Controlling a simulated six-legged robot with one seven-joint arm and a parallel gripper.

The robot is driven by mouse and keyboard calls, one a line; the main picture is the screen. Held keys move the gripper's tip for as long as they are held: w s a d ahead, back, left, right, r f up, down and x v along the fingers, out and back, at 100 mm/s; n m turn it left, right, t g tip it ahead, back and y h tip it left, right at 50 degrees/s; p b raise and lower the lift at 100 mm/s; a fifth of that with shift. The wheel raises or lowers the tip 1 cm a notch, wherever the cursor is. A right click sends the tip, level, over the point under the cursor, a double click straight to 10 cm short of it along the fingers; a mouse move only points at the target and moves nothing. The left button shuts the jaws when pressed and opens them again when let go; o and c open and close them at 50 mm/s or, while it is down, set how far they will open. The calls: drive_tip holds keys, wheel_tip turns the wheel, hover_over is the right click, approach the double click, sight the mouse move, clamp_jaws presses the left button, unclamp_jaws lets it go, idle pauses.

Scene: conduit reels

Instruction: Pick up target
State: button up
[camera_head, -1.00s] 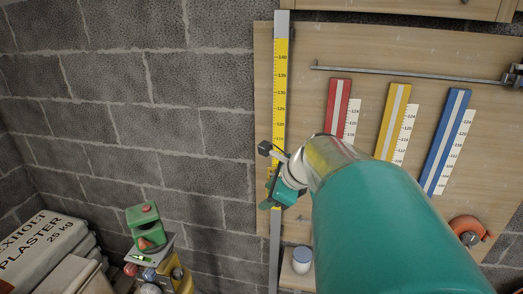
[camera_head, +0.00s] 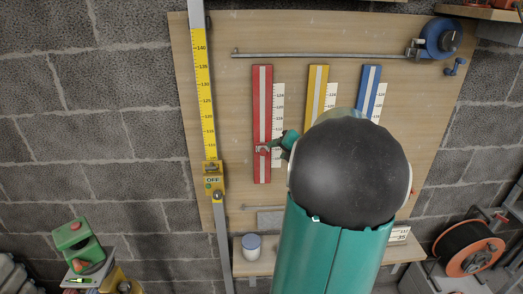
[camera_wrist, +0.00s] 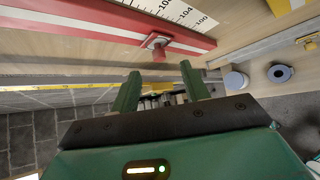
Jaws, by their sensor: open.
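The task's target carries no label in these frames, so I cannot tell which thing it is. A red bar (camera_head: 262,110) with a pale centre strip hangs upright on the wooden board, beside a white number scale. A small red slider knob (camera_wrist: 156,42) sticks out from the bar in the wrist view; it sits low on the bar in the head view (camera_head: 262,149). My gripper (camera_wrist: 162,82) is open with two green fingers, and nothing shows between them. Its fingers are near the knob and apart from it in the wrist view. My arm hides most of the gripper in the head view.
A yellow bar (camera_head: 316,92) and a blue bar (camera_head: 368,92) hang to the right. A tall yellow rule (camera_head: 204,95) with a yellow "OFF" box (camera_head: 213,181) stands left. A lidded jar (camera_head: 252,246) is on the shelf below; an orange reel (camera_head: 470,248) stands right.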

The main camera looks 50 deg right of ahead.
sight(265, 152)
drive_tip(key=x, duration=0.7)
drive_tip(key=shift+w+a+f, duration=0.15)
drive_tip(key=shift+w+a, duration=0.05)
drive_tip(key=shift+w, duration=0.2)
clamp_jaws()
